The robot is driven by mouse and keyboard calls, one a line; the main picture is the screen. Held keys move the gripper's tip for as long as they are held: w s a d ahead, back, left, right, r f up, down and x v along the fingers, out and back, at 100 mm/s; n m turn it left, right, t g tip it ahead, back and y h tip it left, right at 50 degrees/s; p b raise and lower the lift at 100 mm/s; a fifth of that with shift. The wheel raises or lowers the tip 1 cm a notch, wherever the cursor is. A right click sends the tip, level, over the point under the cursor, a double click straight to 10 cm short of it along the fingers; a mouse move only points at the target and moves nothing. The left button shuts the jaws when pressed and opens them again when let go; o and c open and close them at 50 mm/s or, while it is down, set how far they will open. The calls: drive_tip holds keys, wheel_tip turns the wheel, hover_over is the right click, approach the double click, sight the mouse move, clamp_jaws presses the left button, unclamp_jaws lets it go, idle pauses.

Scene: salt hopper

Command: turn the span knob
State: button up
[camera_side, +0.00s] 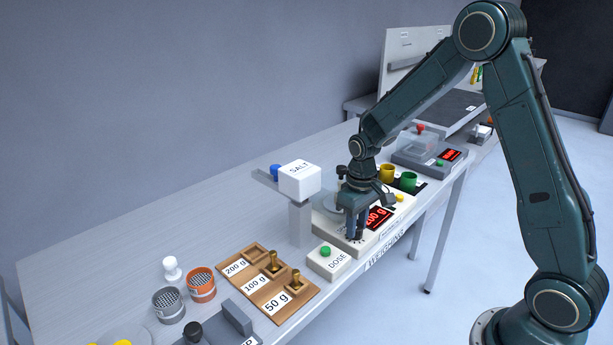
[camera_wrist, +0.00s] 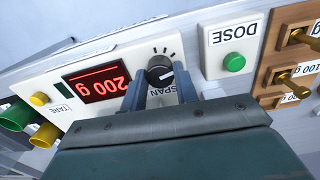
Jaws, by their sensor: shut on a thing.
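The span knob (camera_wrist: 159,69) is a round dark knob with a white pointer line, on the white scale's front panel above the printed word SPAN. In the wrist view the two fingers of my gripper (camera_wrist: 160,88) stand on either side of it, shut on it. In the side view my gripper (camera_side: 357,236) reaches straight down to the front of the scale (camera_side: 328,231) and hides the knob. The scale's red display (camera_wrist: 98,82) reads 200 g.
The DOSE box (camera_side: 329,260) with a green button stands close by the scale. The white SALT hopper (camera_side: 300,181) rises behind it. A wooden weight tray (camera_side: 240,273) lies at left. Yellow and green cups (camera_side: 408,181) stand on the scale's other side.

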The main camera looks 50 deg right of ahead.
drive_tip(key=shift+m, duration=1.2)
drive_tip(key=o, duration=1)
drive_tip(key=shift+r, duration=0.2)
wheel_tip(320, 180, up, 14)
drive_tip(key=shift+f, duration=0.25)
